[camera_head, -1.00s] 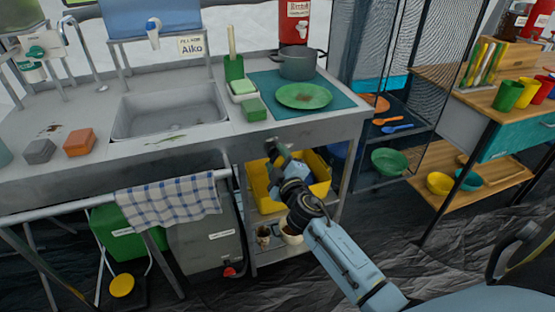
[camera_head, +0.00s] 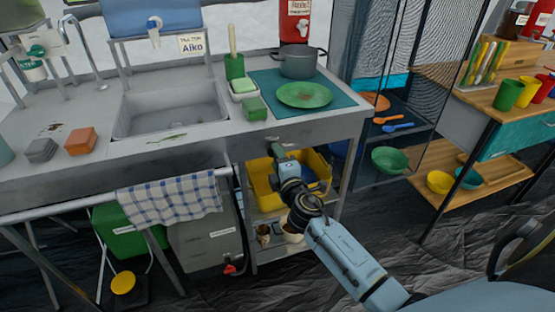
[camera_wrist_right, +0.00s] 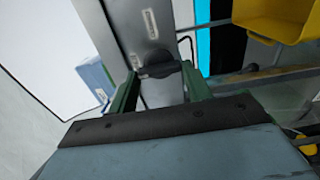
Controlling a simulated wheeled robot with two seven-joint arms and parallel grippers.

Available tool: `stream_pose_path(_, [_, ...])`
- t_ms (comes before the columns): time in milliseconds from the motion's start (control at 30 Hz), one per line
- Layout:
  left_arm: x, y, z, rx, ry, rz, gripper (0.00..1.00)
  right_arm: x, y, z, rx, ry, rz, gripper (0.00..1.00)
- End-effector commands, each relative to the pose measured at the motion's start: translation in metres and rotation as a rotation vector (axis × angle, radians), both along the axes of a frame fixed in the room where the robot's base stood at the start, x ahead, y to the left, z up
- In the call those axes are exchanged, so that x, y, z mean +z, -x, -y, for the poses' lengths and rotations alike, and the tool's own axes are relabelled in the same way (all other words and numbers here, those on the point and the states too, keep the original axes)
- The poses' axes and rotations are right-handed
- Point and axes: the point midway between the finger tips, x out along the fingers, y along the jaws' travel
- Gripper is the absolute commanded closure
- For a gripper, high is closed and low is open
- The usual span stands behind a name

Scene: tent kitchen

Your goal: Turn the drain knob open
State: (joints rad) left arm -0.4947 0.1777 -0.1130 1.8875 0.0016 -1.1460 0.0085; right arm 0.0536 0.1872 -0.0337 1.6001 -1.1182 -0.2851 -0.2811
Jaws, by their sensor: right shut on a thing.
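The drain knob (camera_wrist_right: 157,70) is a small dark knob on the steel front panel, beside a small label. In the right wrist view it sits between the two green fingers of my right gripper (camera_wrist_right: 162,77), which is shut on it. In the head view my right gripper (camera_head: 277,150) reaches up to the front edge of the sink counter (camera_head: 320,127), and its fingers largely hide the knob. The knob's exact angle is hard to tell. My left gripper is not in view.
The sink basin (camera_head: 172,112) is left of the gripper, and a checked towel (camera_head: 170,199) hangs on the front rail. A yellow bin (camera_head: 318,165) stands on the shelf just behind the gripper. A green plate (camera_head: 305,95) lies on the counter above.

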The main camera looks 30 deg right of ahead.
Motion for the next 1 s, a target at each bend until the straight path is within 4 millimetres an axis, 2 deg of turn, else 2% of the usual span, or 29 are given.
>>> stream_pose_path(367, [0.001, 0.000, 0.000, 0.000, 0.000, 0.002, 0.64, -0.001, 0.000, 0.000, 0.000, 0.012, -0.004, 0.74])
stream_pose_path(400, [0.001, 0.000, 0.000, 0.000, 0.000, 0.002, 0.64, -0.001, 0.000, 0.000, 0.000, 0.013, -0.004, 0.48])
stream_pose_path(567, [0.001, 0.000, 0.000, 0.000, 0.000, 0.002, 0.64, -0.001, 0.000, 0.000, 0.000, 0.010, -0.004, 0.29])
stream_pose_path(867, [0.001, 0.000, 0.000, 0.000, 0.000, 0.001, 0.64, 0.000, 0.002, 0.000, 0.001, 0.009, -0.003, 0.29])
stream_pose_path(1000, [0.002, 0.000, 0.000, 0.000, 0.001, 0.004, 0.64, -0.001, 0.014, -0.004, 0.001, 0.007, -0.004, 0.29])
